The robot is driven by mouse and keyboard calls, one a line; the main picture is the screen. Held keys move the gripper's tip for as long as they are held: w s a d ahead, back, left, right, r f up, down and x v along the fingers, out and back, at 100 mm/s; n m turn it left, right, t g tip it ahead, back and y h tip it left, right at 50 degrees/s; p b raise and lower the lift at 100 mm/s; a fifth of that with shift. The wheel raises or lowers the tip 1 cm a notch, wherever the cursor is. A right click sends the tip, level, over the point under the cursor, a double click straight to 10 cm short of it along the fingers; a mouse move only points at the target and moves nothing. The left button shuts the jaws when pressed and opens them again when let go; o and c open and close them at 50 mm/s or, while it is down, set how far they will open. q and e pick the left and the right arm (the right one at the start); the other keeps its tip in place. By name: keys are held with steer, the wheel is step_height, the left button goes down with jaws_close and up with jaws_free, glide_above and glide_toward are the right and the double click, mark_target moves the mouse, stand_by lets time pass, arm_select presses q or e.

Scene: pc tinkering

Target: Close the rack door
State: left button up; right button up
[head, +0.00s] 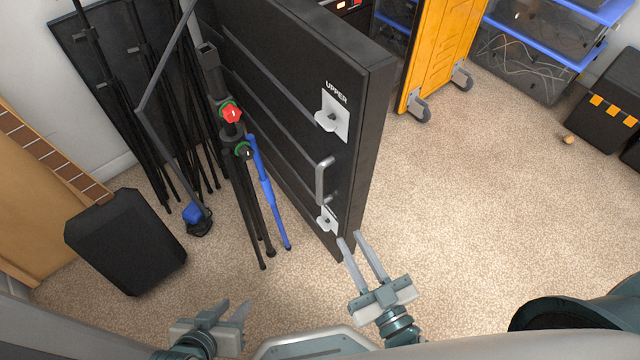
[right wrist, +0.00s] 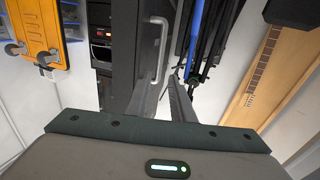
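The rack door (head: 290,70) is a tall black panel standing open, with an "UPPER" label, two pale latches and a silver handle (head: 322,180) on its face near the free edge. The handle also shows in the right wrist view (right wrist: 160,48). My right gripper (head: 350,237) is open, its fingers apart, by the door's lower free edge, below the handle in the head view. Whether it touches the door I cannot tell. In the right wrist view its fingers (right wrist: 161,78) point toward the door. My left gripper (head: 232,303) is open and empty at the bottom, away from the door.
Black stands (head: 245,170) with a blue pole (head: 268,190) stand close on the door's left side. A black case (head: 125,240) is on the floor at left. A yellow wheeled cabinet (head: 445,50) stands behind. The carpet (head: 470,190) right of the door is clear.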

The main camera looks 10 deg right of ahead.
mark_target(321, 187)
steer(key=shift+w, duration=0.1)
steer(key=x, duration=1.7)
steer(key=shift+w, duration=0.1)
steer(key=shift+p, duration=0.3)
jaws_close()
